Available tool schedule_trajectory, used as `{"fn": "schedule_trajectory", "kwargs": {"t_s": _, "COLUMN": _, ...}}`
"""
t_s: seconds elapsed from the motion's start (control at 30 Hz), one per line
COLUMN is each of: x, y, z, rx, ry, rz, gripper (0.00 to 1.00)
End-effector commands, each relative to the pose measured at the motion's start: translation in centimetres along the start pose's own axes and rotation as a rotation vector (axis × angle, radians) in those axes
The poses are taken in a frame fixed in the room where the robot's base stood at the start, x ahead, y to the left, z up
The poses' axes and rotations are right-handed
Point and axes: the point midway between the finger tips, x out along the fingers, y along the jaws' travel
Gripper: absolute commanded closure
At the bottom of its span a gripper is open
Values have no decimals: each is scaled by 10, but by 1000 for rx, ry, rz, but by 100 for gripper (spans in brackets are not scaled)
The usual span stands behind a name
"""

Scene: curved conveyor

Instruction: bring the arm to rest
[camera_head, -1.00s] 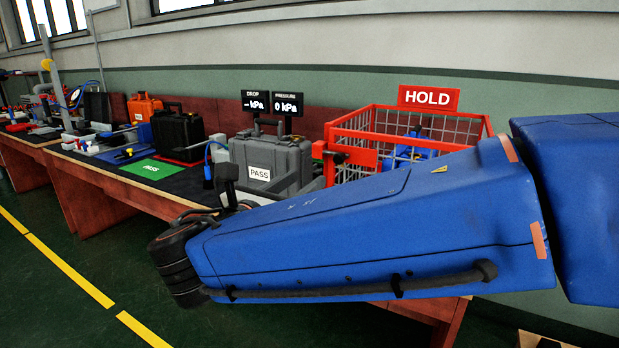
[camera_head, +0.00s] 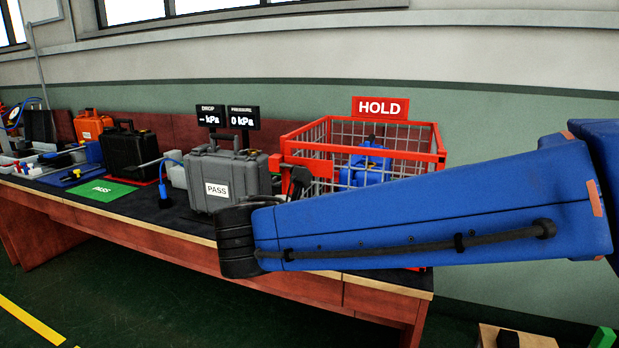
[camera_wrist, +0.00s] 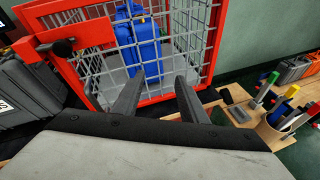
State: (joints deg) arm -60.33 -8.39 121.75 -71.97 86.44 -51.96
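My blue arm reaches in from the right in the head view, in front of the bench. My gripper (camera_wrist: 158,98) shows in the wrist view as two dark grey fingers, spread apart with nothing between them. The fingers point toward the red-framed wire basket (camera_wrist: 97,86), which also shows in the head view (camera_head: 440,152) under a red HOLD sign (camera_head: 380,107). A blue case (camera_wrist: 137,42) stands inside the basket; it shows in the head view too (camera_head: 362,172).
A grey case (camera_head: 228,172) labelled PASS stands left of the basket. Black (camera_head: 130,152) and orange (camera_head: 92,124) cases stand farther left, by a green PASS mat (camera_head: 100,191). In the wrist view, a wooden holder with colored-handled tools (camera_wrist: 272,128) is at right.

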Motion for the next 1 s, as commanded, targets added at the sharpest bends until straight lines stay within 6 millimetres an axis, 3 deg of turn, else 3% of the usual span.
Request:
{"fn": "schedule_trajectory", "kwargs": {"t_s": 0.03, "x": 14, "y": -18, "z": 2, "rx": 46, "ry": 29, "rz": -41, "gripper": 61}}
{"fn": "schedule_trajectory", "kwargs": {"t_s": 0.2, "x": 46, "y": -73, "z": 0, "rx": 212, "ry": 129, "rz": -165, "gripper": 61}}
{"fn": "schedule_trajectory", "kwargs": {"t_s": 0.4, "x": 69, "y": -136, "z": -8, "rx": 429, "ry": 228, "rz": -312, "gripper": 61}}
{"fn": "schedule_trajectory", "kwargs": {"t_s": 0.7, "x": 80, "y": -219, "z": -27, "rx": 792, "ry": 340, "rz": -528, "gripper": 61}}
{"fn": "schedule_trajectory", "kwargs": {"t_s": 1.0, "x": 71, "y": -280, "z": -51, "rx": 1193, "ry": 411, "rz": -731, "gripper": 61}}
